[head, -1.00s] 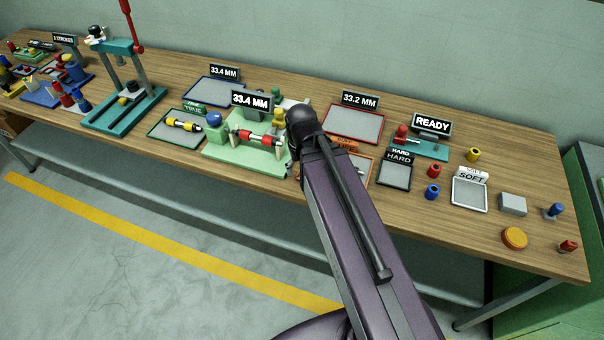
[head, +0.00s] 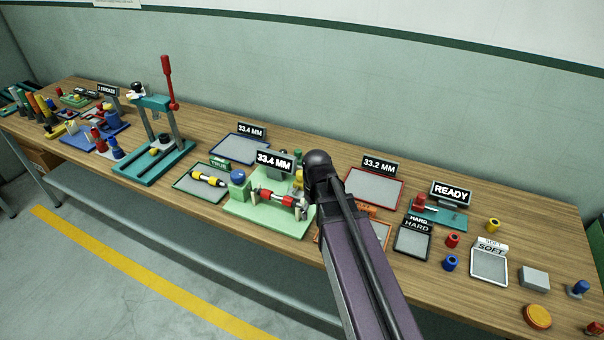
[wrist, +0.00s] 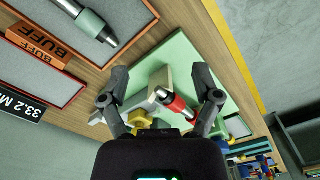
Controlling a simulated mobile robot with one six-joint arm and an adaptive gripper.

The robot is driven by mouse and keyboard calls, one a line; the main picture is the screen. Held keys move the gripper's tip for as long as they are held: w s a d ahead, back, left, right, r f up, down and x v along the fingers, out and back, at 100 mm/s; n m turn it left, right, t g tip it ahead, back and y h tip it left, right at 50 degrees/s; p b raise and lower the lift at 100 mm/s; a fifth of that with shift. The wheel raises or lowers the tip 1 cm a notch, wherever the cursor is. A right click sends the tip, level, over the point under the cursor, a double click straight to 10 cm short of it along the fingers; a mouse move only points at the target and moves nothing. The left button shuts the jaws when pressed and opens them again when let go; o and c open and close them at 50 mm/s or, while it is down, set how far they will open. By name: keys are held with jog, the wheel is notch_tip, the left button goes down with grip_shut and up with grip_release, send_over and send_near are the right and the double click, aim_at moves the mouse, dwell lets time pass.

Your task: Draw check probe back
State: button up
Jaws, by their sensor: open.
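A pale green gauge fixture (head: 245,207) on the bench holds a red-banded metal piece (head: 274,198) lying across it. A display reading 33.4 MM (head: 276,161) stands behind it. A blue knob (head: 238,177) is at its left end and a yellow knob (head: 298,180) is near its right end, partly hidden by my arm. I cannot tell which part is the check probe. In the wrist view, my gripper (wrist: 163,98) is open over the fixture, its fingers apart on either side of the red piece (wrist: 178,107) and the yellow knob (wrist: 138,117).
A green-edged tray (head: 193,193) with a yellow-banded piece lies left of the fixture. A teal press (head: 150,165) stands further left. Trays marked 33.2 MM (head: 380,168), HARD (head: 411,240) and SOFT (head: 488,266) lie right. A BUFF tray (wrist: 80,18) shows in the wrist view.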

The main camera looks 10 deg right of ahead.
aim_at(300, 172)
jog(key=w+r+n+p, duration=0.4)
jog(key=w+r+n, duration=0.1)
jog(key=w, duration=0.5)
jog(key=w+r+n+p, duration=0.5)
jog(key=w, duration=0.6)
jog(key=shift+w+a+r+n, duration=0.15)
jog(key=shift+w+r+n, duration=0.1)
jog(key=shift+r+n, duration=0.05)
jog(key=shift+f, duration=0.1)
notch_tip(300, 172, down, 14)
jog(key=b, duration=1.3)
jog(key=shift+r, duration=0.25)
